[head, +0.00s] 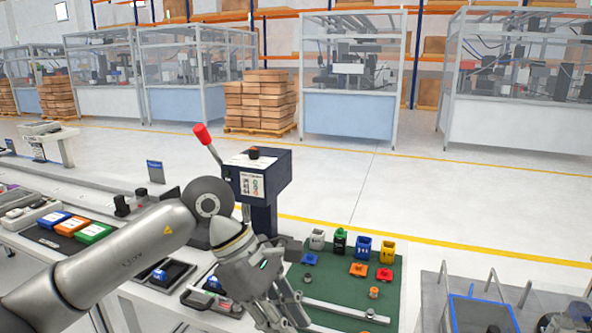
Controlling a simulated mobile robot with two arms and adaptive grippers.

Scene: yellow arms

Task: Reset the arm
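My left arm (110,262) is grey and comes in from the left, reaching to the middle of the bench. My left gripper (284,316) points down and towards the front, above the left edge of a green mat (335,292). Its fingers look spread apart, and I see nothing between them. The fingertips are close to the bottom edge of the head view. My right arm and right gripper are not in view.
A dark post box with a red-tipped lever (203,134) stands just behind my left wrist. Small coloured bins, such as a yellow one (387,252), stand on the mat. Blue, orange and green trays (72,225) lie left.

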